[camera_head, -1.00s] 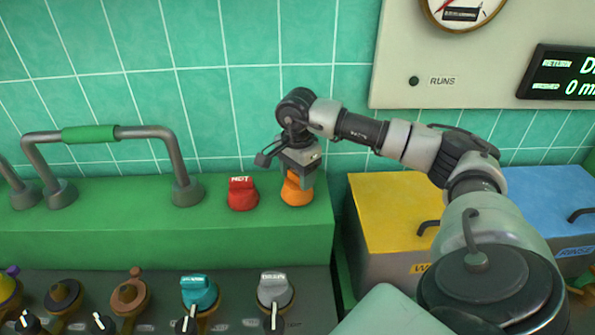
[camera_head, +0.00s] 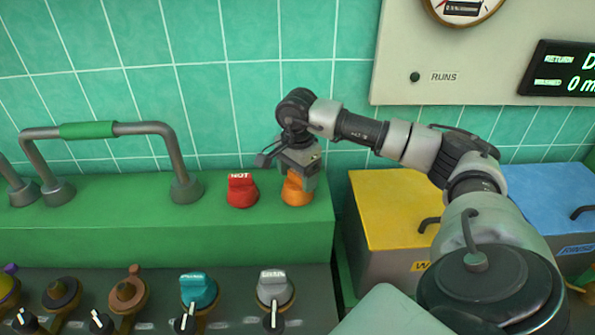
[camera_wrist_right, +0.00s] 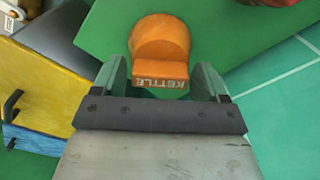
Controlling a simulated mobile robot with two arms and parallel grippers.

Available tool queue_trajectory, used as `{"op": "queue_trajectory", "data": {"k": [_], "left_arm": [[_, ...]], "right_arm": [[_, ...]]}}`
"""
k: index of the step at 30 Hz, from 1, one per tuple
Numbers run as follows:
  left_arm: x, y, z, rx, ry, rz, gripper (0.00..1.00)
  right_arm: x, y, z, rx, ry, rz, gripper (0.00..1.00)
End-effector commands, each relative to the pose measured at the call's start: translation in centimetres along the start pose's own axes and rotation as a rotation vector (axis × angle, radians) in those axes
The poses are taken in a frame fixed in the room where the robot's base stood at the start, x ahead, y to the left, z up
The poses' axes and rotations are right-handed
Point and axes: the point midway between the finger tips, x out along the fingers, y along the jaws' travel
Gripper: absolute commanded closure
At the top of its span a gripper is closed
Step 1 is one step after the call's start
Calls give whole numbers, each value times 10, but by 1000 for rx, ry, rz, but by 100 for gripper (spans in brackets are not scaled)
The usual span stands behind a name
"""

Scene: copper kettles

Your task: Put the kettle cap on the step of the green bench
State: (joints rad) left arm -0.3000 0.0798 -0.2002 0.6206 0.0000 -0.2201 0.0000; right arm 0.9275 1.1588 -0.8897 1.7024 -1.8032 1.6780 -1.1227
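The kettle cap (camera_head: 297,191) is orange and stands upright near the right end of the raised green step (camera_head: 100,190) of the bench. In the right wrist view, the cap (camera_wrist_right: 160,45) shows the word KETTLE on its near face. My right gripper (camera_head: 298,181) is directly above and around the cap's top in the head view. In the wrist view, my right gripper (camera_wrist_right: 161,78) has its fingers apart, one on each side of the cap, with gaps between. My left gripper is not in view.
A grey rail with a green grip (camera_head: 88,130) is further left. Several knobs and levers line the dark panel (camera_head: 235,310) in front. Yellow (camera_head: 395,205) and blue (camera_head: 545,200) boxes stand right.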

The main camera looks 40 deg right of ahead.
Motion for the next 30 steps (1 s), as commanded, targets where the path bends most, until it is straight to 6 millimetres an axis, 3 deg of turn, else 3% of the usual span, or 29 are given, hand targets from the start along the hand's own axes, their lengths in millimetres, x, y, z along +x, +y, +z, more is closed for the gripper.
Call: {"op": "queue_trajectory", "data": {"k": [3, 13, 24, 30], "left_arm": [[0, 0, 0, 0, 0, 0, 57], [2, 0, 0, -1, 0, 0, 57], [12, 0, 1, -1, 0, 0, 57], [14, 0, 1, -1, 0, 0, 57]], "right_arm": [[0, 0, 0, 0, 0, 0, 13], [-6, -1, 0, 0, 0, -2, 13], [-74, -1, 1, -1, -1, -6, 13], [-101, 0, 0, 0, -1, -1, 13]]}}
